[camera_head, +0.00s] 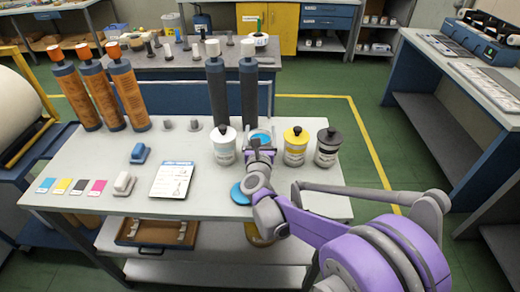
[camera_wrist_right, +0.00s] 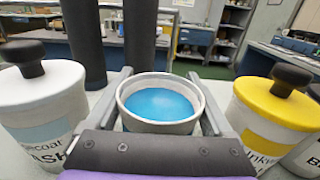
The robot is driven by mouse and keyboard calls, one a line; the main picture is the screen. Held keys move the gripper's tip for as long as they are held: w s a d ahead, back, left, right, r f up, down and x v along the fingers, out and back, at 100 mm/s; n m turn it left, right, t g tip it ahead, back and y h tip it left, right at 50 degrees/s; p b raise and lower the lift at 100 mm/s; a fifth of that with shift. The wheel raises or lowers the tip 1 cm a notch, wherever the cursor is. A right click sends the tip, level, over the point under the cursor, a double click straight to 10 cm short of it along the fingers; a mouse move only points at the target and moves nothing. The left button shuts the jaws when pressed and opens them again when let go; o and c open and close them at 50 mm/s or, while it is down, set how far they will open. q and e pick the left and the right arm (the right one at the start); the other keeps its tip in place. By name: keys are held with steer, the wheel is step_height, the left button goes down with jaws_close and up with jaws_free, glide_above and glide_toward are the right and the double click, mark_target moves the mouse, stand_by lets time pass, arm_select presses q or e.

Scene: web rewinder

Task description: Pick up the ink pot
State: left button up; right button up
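The open ink pot (camera_head: 260,136) is a white pot filled with blue ink, in the row of pots on the grey table. In the right wrist view the ink pot (camera_wrist_right: 160,103) stands upright between the two fingers of my right gripper (camera_wrist_right: 162,100). One finger runs along each side, very close to its wall. I cannot tell whether both press on it. In the head view my right gripper (camera_head: 260,146) reaches the pot from the front and hides its lower part. A round blue lid (camera_head: 238,194) lies on the table in front. My left gripper is out of view.
A white-lidded pot (camera_head: 223,145) stands left of the ink pot; yellow-lidded (camera_head: 295,147) and black-lidded (camera_head: 328,148) pots stand right. Two dark rollers (camera_head: 248,95) stand upright behind. A white card (camera_head: 172,180) and colour swatches (camera_head: 79,187) lie left. The table's front left is partly bare.

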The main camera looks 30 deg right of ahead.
steer(key=c, duration=0.7)
steer(key=shift+r, duration=0.1)
